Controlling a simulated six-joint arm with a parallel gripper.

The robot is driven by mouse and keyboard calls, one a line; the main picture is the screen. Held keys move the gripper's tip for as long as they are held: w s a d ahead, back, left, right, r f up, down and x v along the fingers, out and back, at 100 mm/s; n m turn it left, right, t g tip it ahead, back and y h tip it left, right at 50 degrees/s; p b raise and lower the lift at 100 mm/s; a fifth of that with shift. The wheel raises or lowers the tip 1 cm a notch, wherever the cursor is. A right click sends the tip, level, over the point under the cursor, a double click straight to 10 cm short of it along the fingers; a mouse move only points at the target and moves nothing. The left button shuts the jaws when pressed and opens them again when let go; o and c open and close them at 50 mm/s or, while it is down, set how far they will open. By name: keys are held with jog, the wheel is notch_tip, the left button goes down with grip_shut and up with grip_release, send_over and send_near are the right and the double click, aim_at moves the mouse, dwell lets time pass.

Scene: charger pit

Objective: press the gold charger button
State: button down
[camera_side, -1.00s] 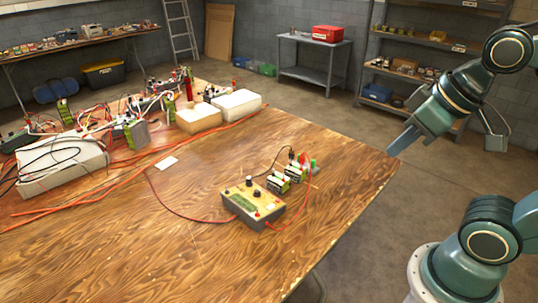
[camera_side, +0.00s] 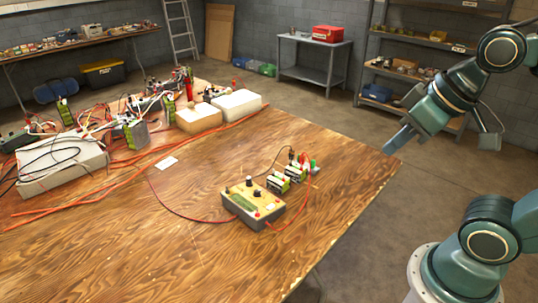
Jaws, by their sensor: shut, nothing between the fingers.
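A small charger box (camera_side: 253,204) with a tan top and grey sides sits on the wooden table, right of its middle. Its top carries black knobs, a green strip and small red parts. I cannot pick out the gold button for sure at this size. My gripper (camera_side: 390,149) is shut and empty. It is near the table's right corner, up and to the right of the charger box and well apart from it.
Small battery-like blocks (camera_side: 285,179) stand behind the box, joined to it by red and black wires. White bricks (camera_side: 237,104), cables and electronics crowd the table's left and back.

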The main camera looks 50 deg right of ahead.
jog(key=w+f+m, duration=0.1)
jog(key=w+f, duration=0.1)
jog(key=w, duration=0.8)
jog(key=m+t+y, duration=0.3)
jog(key=m, duration=0.4)
send_over(278, 200)
jog(key=s+d, duration=0.1)
jog(key=d, duration=0.1)
notch_tip(278, 200, down, 20)
jog(key=shift+d+f+m+t+h, duration=0.25)
jog(key=shift+f+m+t+h, duration=0.05)
jog(key=shift+f+m, duration=0.15)
jog(key=shift+a+f, duration=0.25)
jog(key=shift+f, duration=1.2)
jog(key=shift+a+f, duration=0.3)
jog(key=shift+f, duration=1.1)
jog(key=shift+a+f, duration=0.25)
jog(key=shift+f, duration=1.2)
